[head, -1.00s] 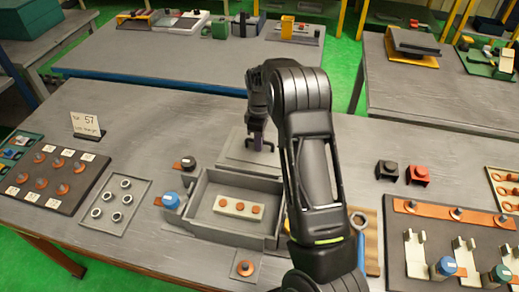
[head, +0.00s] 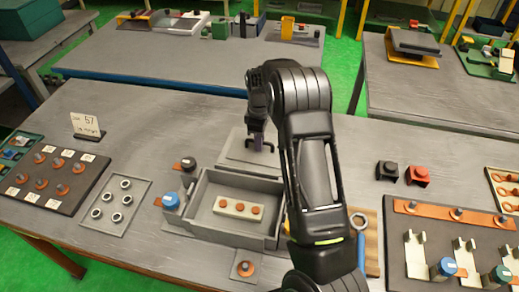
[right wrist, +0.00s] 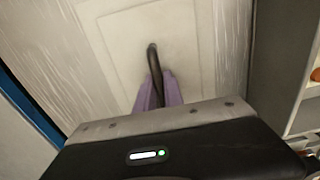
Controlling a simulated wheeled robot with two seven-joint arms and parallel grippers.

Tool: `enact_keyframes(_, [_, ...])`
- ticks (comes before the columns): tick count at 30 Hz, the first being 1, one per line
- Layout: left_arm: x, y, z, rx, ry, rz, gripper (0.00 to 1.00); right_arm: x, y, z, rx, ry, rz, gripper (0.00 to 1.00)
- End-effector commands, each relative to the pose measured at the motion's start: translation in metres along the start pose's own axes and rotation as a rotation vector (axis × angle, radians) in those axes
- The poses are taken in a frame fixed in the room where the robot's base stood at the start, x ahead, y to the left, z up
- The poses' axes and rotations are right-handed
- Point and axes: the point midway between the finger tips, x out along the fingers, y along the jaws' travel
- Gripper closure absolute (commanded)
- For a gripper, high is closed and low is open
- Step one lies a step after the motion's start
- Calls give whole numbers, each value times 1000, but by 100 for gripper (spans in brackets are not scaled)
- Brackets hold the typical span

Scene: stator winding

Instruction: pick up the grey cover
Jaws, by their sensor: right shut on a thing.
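The grey cover (head: 236,151) is a flat plate with a raised middle panel and a dark curved handle. It lies at the back of the open grey box (head: 204,184). My right gripper (head: 257,144) points down over the cover. In the right wrist view, its purple fingers (right wrist: 158,92) are shut on the dark handle (right wrist: 153,58), and the pale panel of the cover (right wrist: 115,38) shows around them. I cannot tell any gap between the cover and the table. My left gripper is not in view.
The box holds a pale block with several orange studs (head: 239,208). A blue-topped cylinder (head: 171,201) stands left of the box, near a tray of rings (head: 128,199). Black and red blocks (head: 417,176) sit at right. The table behind the cover is clear.

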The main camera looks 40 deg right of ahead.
Motion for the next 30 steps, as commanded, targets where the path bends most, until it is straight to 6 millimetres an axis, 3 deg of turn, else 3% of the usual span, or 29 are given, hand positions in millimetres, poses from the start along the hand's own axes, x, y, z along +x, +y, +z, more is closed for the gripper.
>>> enact_keyframes(8, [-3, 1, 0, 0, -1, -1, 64, -9, 1, -1, 0, 2, 3, 100])
enact_keyframes(21, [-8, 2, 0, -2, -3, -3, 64, -81, 1, -1, 0, 5, 5, 100])
enact_keyframes(30, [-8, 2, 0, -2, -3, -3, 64, -102, 0, 0, 0, 1, 2, 100])
